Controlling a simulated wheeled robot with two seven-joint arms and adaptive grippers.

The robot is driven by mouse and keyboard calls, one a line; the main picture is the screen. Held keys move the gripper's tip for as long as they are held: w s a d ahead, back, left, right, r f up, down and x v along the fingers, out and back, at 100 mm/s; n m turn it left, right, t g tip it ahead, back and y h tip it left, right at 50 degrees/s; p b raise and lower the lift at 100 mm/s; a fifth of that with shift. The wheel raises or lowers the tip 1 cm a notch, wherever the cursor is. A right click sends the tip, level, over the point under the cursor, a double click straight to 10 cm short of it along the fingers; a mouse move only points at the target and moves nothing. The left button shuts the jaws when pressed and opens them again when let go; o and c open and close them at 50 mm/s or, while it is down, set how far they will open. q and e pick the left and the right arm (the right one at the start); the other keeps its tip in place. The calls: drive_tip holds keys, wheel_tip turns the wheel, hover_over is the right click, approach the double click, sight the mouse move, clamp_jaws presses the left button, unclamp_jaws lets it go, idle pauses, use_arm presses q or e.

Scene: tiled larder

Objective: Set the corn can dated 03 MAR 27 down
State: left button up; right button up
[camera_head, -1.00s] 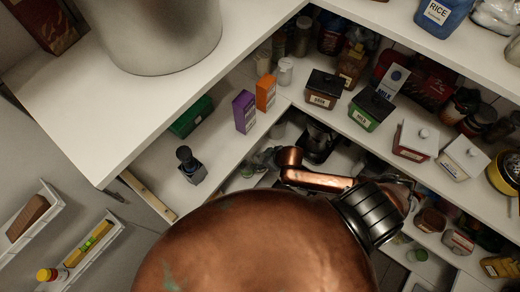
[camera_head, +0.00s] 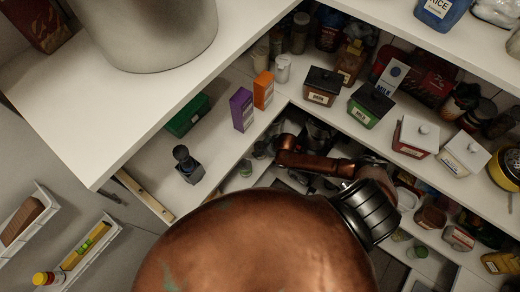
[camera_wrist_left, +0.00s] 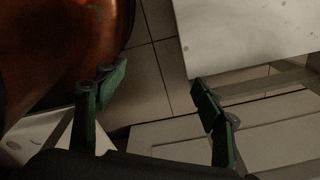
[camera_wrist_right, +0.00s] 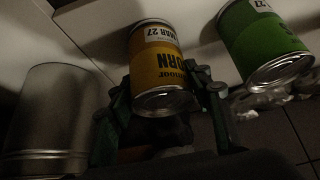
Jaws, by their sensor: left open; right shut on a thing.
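In the right wrist view the corn can (camera_wrist_right: 157,62), yellow with a silver rim, shows its print upside down. "MAR 27" shows on its white date label; the day is not clear. My right gripper (camera_wrist_right: 158,97) is shut on this can, with a finger on each side. Whether the can touches the pale surface behind it, I cannot tell. In the head view my right arm reaches into the lower shelves; the can cannot be made out there. My left gripper (camera_wrist_left: 158,92) is open and empty, above the floor.
In the right wrist view a green can (camera_wrist_right: 262,42) with a label ending in 27 stands close right, and a plain metal can (camera_wrist_right: 50,110) stands left. In the head view, a milk carton (camera_head: 391,76) and several lidded canisters line the shelf above my right arm.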

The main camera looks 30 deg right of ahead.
use_arm(q)
drive_tip(key=shift+w, duration=0.1)
use_arm(e)
drive_tip(key=shift+f, duration=0.1)
drive_tip(key=o, duration=1.4)
use_arm(q)
drive_tip(key=shift+w, duration=0.35)
use_arm(e)
drive_tip(key=shift+o, duration=0.2)
drive_tip(key=shift+s+r, duration=0.15)
drive_tip(key=shift+r, duration=0.2)
use_arm(q)
drive_tip(key=shift+s+r+p, duration=0.1)
drive_tip(key=shift+r+p, duration=0.6)
drive_tip(key=shift+r, duration=0.05)
use_arm(e)
drive_tip(key=v, duration=1.1)
drive_tip(key=shift+r, duration=0.25)
drive_tip(key=shift+s, duration=0.1)
